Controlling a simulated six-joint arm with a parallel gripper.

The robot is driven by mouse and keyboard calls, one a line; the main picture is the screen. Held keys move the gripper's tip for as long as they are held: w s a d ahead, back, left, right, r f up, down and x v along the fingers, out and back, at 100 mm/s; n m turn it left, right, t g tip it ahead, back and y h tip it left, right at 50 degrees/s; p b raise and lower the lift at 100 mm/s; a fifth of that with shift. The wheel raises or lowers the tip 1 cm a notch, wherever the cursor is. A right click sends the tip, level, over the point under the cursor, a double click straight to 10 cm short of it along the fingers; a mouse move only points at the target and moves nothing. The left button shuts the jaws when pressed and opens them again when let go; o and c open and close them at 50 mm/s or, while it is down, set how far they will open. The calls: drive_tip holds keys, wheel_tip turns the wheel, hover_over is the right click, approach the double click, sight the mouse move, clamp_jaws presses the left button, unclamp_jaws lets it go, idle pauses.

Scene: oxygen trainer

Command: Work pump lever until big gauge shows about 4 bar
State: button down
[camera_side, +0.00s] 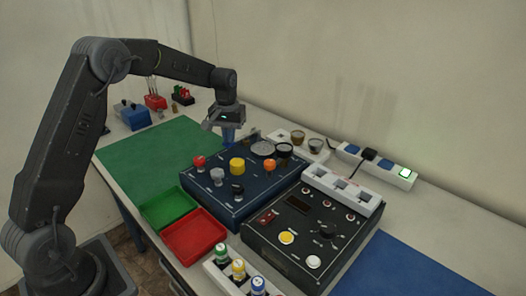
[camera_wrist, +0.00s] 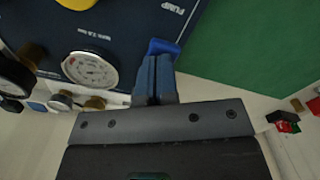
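The big gauge (camera_wrist: 90,69) is a round white dial on the dark blue panel (camera_wrist: 115,20), left of my gripper in the wrist view. Its needle is too small to read. In the side view the gauge (camera_side: 262,148) lies near the panel's back edge. My gripper (camera_wrist: 155,62) points down at the panel's back left corner, its fingers close together with only a thin dark line between them. A bright blue piece (camera_wrist: 163,46), perhaps the pump lever's handle, shows at the fingertips, near the word PUMP. The fingers hide the rest, and I cannot tell whether they grip it.
The panel carries a red knob (camera_side: 199,161), a yellow knob (camera_side: 237,165) and an orange knob (camera_side: 269,165). A black control box (camera_side: 300,240) stands to the right, green (camera_side: 168,207) and red (camera_side: 195,237) trays in front. The green mat (camera_side: 150,160) is clear.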

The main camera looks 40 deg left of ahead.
drive_tip(key=shift+f, duration=0.45)
drive_tip(key=shift+r, duration=1.95)
